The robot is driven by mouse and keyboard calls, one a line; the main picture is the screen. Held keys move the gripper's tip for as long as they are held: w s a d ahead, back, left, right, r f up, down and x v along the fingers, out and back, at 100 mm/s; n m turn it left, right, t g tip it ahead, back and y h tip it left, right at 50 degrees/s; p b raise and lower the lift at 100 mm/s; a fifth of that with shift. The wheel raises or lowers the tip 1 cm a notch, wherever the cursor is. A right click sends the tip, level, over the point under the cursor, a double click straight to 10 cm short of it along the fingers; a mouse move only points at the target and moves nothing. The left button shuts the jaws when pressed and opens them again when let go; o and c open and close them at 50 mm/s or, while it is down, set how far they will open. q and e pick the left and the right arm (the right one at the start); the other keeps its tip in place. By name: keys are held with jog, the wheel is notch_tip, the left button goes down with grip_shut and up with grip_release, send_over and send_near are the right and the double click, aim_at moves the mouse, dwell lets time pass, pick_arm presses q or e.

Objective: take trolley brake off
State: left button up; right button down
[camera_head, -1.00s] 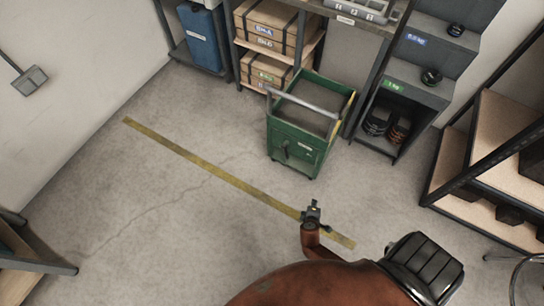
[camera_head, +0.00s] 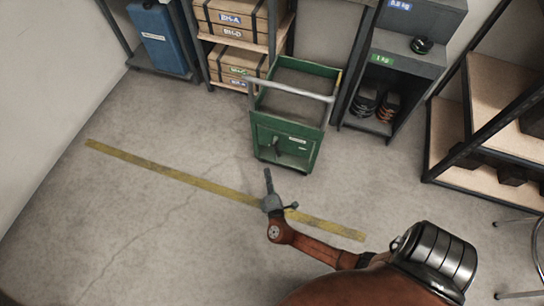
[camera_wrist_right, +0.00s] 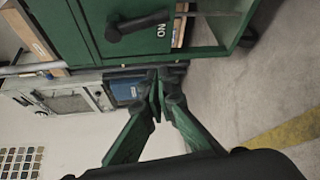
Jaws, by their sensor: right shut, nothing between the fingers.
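The green trolley (camera_head: 262,150) stands on the floor near the shelves, with a pale push bar (camera_head: 290,88) across its top. A dark brake lever (camera_head: 276,145) is on its front panel. My right gripper (camera_head: 268,174) is in front of the trolley, apart from the lever. In the right wrist view its fingers (camera_wrist_right: 156,98) are together and empty, below the lever in the picture. My left gripper is out of view.
A yellow floor stripe (camera_head: 165,174) crosses in front of the trolley. Shelves with wooden boxes (camera_head: 232,20) and a blue case (camera_head: 160,38) stand behind it. A grey stepped rack (camera_head: 408,62) is close on its right. The floor left of the trolley is clear.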

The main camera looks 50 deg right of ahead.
aim_at(276, 149)
jog(key=f+b+x, duration=0.1)
jog(key=b+x, duration=0.3)
jog(key=x, duration=0.6)
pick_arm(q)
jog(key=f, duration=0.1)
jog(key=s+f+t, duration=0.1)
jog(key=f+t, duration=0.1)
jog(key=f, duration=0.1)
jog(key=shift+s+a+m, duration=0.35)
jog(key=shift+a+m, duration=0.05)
pick_arm(e)
jog(key=s, duration=0.1)
jog(key=s+d+r, duration=0.2)
jog(key=shift+s, duration=0.35)
pick_arm(q)
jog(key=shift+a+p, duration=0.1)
jog(key=shift+p, duration=0.3)
